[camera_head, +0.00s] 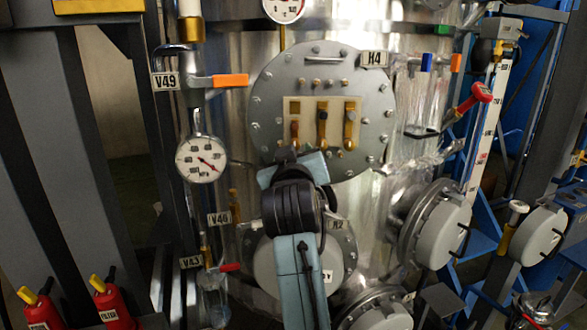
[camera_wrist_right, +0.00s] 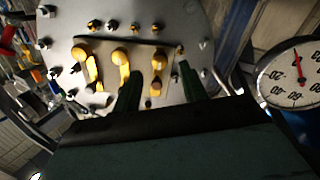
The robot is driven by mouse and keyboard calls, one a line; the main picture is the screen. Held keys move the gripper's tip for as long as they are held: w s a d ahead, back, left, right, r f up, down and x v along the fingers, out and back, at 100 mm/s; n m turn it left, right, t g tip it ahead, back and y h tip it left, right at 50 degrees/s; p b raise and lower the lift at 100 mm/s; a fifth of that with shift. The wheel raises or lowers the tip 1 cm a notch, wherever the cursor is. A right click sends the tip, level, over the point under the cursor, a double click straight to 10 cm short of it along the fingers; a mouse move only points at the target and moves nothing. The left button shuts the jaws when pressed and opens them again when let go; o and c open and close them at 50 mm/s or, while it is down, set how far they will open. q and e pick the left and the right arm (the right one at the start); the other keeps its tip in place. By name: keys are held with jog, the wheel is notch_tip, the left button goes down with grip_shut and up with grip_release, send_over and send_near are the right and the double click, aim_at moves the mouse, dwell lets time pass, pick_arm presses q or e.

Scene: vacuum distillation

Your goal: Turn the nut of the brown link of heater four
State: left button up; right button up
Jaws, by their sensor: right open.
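Heater four's round grey flange (camera_head: 262,95), labelled H4 (camera_head: 373,59), carries a pale plate with three upright links. The brown link (camera_head: 295,128) is the leftmost in the head view. In the upside-down right wrist view it appears as the rightmost link (camera_wrist_right: 157,72), with a rounded nut at its upper end there. My right gripper (camera_head: 288,155) is just below and in front of this link. In the wrist view its two dark fingers (camera_wrist_right: 158,76) are apart, one on each side of the link, with nothing visibly gripped. Contact cannot be told. My left gripper is out of view.
Two neighbouring links (camera_head: 322,122) stand right of the brown one. Bolts ring the flange. A pressure gauge (camera_head: 200,159) and the V49 valve's orange handle (camera_head: 230,80) are at left. A lower heater cover (camera_head: 275,270) sits behind my right arm.

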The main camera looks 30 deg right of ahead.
jog(key=v, duration=0.9)
jog(key=shift+s+a, duration=0.15)
jog(key=shift+s, duration=0.15)
